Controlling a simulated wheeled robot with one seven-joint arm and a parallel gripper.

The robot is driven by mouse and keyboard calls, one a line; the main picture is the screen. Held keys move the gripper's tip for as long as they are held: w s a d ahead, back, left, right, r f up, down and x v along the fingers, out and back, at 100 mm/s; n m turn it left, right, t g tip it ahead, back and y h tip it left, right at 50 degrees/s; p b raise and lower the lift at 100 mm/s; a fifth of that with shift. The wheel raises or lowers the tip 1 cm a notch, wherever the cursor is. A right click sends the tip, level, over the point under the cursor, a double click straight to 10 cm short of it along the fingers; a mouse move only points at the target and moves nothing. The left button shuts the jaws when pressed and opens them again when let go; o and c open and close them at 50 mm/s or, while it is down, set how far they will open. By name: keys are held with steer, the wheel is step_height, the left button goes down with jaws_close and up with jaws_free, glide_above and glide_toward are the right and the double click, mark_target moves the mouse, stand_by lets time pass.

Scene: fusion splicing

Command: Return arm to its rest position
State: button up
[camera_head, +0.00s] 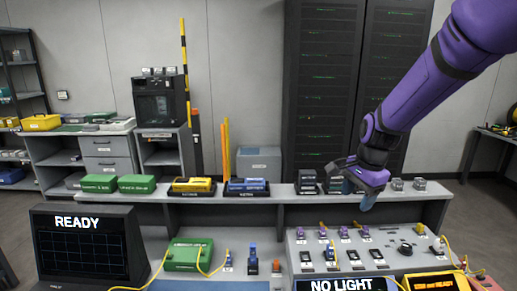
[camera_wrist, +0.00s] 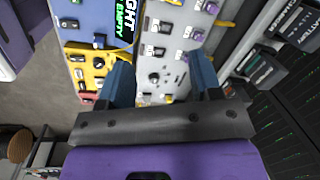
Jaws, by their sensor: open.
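My purple arm reaches in from the upper right in the head view. My gripper (camera_head: 366,194) hangs above the right part of the bench, near the raised shelf (camera_head: 290,196). In the wrist view its two blue fingers (camera_wrist: 162,82) stand wide apart with nothing between them. Beyond the fingers lies the grey panel (camera_wrist: 172,50) with small purple and dark fittings. The same grey panel (camera_head: 375,255) shows below the gripper in the head view, and the gripper is apart from it.
A monitor reading READY (camera_head: 82,250) stands at the left. A NO LIGHT display (camera_head: 340,285) and a yellow device (camera_head: 432,282) sit at the front. Green boxes (camera_head: 100,184) and yellow and blue trays line the shelf. Yellow cables cross the bench. Dark racks (camera_head: 320,100) stand behind.

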steer(key=s+d+r+n+t, duration=0.1)
steer(key=s+r+n, duration=0.3)
steer(key=s, duration=0.5)
steer(key=s+d+r+n+t, duration=0.1)
steer(key=s+r+n, duration=0.3)
steer(key=s, duration=0.5)
steer(key=s+d+r+n+t+h, duration=0.1)
steer(key=s+d+r+n+t, duration=0.1)
steer(key=s+r+n, duration=0.3)
steer(key=s+r, duration=0.1)
steer(key=s, duration=0.3)
steer(key=shift+s+d+r, duration=0.15)
steer(key=shift+d+r, duration=0.2)
steer(key=shift+d, duration=0.05)
steer(key=shift+o, duration=0.4)
